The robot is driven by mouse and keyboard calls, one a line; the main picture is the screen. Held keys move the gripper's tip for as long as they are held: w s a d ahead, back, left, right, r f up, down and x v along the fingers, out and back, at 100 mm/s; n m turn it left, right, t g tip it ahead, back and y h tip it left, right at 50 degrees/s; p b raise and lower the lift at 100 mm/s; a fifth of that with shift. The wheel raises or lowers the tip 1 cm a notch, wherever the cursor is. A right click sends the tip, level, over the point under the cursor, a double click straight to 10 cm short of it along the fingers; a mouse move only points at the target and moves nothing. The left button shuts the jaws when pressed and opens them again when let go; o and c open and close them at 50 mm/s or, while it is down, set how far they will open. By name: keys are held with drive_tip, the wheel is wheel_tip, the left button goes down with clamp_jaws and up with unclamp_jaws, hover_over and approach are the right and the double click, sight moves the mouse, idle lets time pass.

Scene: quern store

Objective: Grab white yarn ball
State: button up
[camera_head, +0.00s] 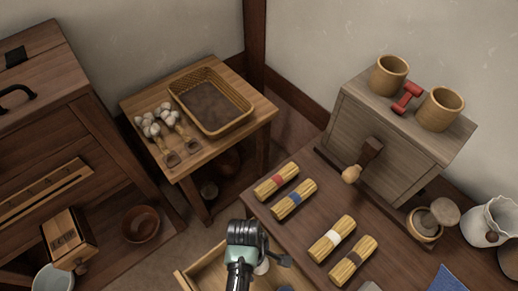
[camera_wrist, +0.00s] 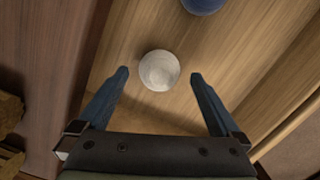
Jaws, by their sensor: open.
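The white yarn ball (camera_wrist: 159,70) lies on the light wooden bottom of an open drawer (camera_wrist: 136,112). In the wrist view it is centred between the two fingertips of my gripper (camera_wrist: 159,76), with a gap on either side. The fingers are open and hold nothing; how far above the ball they are is hard to tell. In the head view part of the white ball (camera_head: 262,267) shows beside my wrist, which hides much of the drawer and my fingers.
A blue ball (camera_wrist: 203,4) lies in the drawer beyond the white one. The drawer wall (camera_head: 187,280) and the dark table (camera_head: 291,232) edge the space. Several tied straw bundles (camera_head: 332,239) lie on the table. A small table with a basket (camera_head: 240,121) stands behind.

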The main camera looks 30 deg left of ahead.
drive_tip(key=shift+d+f+b, duration=0.15)
drive_tip(key=shift+f+b, duration=0.15)
drive_tip(key=shift+f, duration=1.25)
drive_tip(key=c, duration=1.3)
drive_tip(key=shift+r, duration=0.1)
drive_tip(key=shift+c, duration=0.2)
